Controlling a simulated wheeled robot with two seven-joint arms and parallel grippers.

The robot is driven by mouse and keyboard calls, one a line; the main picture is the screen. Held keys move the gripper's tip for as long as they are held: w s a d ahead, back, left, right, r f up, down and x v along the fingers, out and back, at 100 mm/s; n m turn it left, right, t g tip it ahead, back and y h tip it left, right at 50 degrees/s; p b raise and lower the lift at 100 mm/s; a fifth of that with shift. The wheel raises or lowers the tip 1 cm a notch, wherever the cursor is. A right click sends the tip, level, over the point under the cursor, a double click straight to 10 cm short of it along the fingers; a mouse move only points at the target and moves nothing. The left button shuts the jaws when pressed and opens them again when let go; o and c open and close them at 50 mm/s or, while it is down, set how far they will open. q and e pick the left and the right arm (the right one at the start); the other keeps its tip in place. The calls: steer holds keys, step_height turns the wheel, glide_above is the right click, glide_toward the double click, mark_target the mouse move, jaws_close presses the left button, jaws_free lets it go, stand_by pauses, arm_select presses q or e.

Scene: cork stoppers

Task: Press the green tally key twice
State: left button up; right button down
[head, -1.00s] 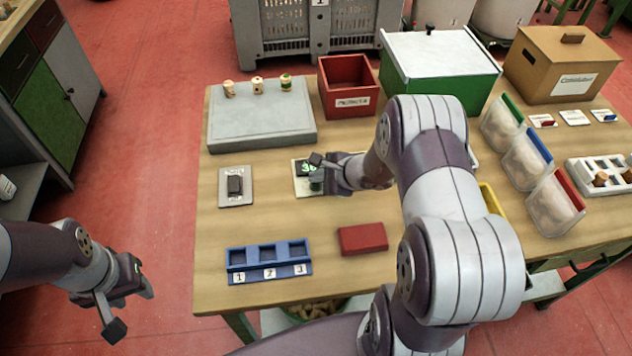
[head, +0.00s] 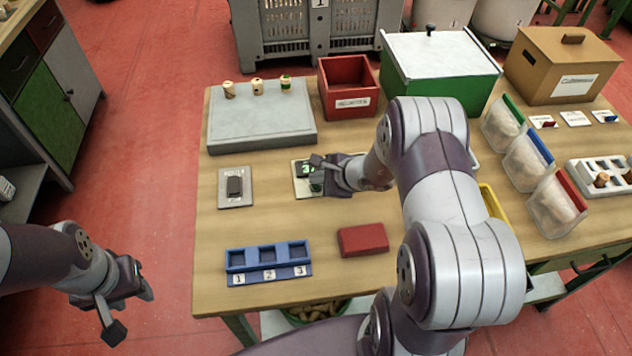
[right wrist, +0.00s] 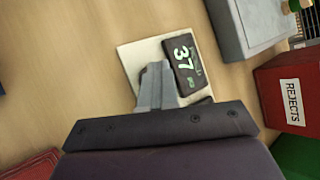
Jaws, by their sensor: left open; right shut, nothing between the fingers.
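The tally counter (head: 298,185) is a pale plate with a dark display on the table. In the right wrist view the display (right wrist: 184,64) reads 37 in green digits on the pale plate (right wrist: 133,56). A bit of the green key (head: 316,186) seems to show under my right gripper in the head view; in the right wrist view the fingers hide it. My right gripper (head: 317,170) is shut and empty, with its tips over the key; I cannot tell whether they touch it. It also shows in the right wrist view (right wrist: 154,75). My left gripper (head: 130,310) is open and empty, off the table's left side.
A grey plate with a dark switch (head: 235,186) lies left of the counter. A grey slab (head: 262,132) with three corks and a red rejects bin (head: 348,101) stand behind. A blue numbered holder (head: 268,274) and a red block (head: 363,239) lie in front.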

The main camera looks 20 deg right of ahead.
mark_target(319, 186)
steer(key=shift+r+p, duration=0.3)
steer(key=shift+r, duration=0.45)
steer(key=shift+r+p, duration=1.75)
steer(key=shift+r, duration=0.8)
